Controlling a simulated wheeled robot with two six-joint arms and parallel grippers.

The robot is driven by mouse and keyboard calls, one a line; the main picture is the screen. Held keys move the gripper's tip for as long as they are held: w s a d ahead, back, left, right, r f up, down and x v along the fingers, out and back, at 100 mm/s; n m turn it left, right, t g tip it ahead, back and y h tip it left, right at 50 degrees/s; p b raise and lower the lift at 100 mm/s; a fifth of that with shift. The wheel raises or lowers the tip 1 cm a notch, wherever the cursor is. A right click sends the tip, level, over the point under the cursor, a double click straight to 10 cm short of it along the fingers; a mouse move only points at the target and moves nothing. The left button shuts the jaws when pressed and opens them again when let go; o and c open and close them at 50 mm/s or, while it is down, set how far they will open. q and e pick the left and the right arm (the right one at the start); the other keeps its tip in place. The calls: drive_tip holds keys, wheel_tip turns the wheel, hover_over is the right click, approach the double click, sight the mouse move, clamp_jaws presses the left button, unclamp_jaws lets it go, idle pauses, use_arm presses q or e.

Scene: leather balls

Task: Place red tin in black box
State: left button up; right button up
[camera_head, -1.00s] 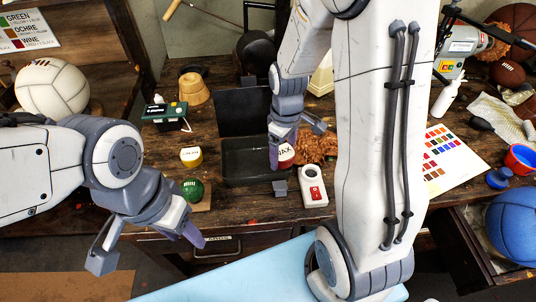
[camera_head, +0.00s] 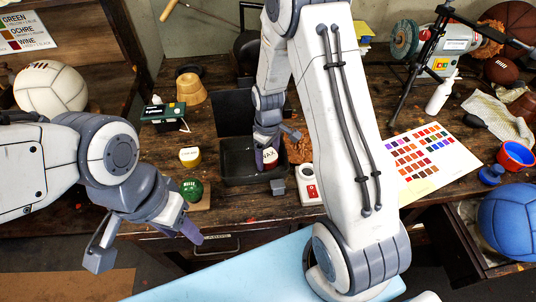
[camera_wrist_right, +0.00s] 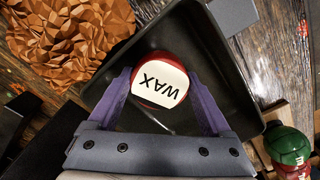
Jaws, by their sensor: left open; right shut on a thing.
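The red tin (camera_head: 270,157), with a white lid marked WAX, is gripped between the purple fingers of my right gripper (camera_head: 268,160). It also shows upright-on to the wrist camera (camera_wrist_right: 160,78), over the inside of the black box (camera_wrist_right: 212,45). In the head view the black box (camera_head: 236,178) stands open on the desk with its lid raised at the back, and the tin is at its right part. Whether the tin touches the box floor I cannot tell. My left gripper (camera_head: 147,246) is open and empty, in front of the desk at the lower left.
A colour chart (camera_head: 420,160) lies further right.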

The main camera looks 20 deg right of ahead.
sight(268, 155)
drive_tip(key=shift+f, duration=0.15)
drive_tip(key=o, duration=1.3)
drive_tip(key=shift+r, duration=0.6)
wheel_tip(268, 155, up, 10)
drive_tip(key=r+b, duration=0.1)
drive_tip(key=s+a+r, duration=0.4)
drive_tip(key=s+a, duration=0.3)
drive_tip(key=a, duration=0.3)
drive_tip(key=shift+n+y, duration=0.5)
drive_tip(key=s+a, duration=0.2)
drive_tip(key=s, duration=0.3)
drive_tip(key=s+a+r, duration=0.1)
drive_tip(key=s+a, duration=0.1)
drive_tip(key=s, duration=0.4)
drive_tip(key=s+a+r, duration=0.1)
drive_tip(key=s+a, duration=0.1)
drive_tip(key=s, duration=0.3)
drive_tip(key=shift+s+r, duration=0.15)
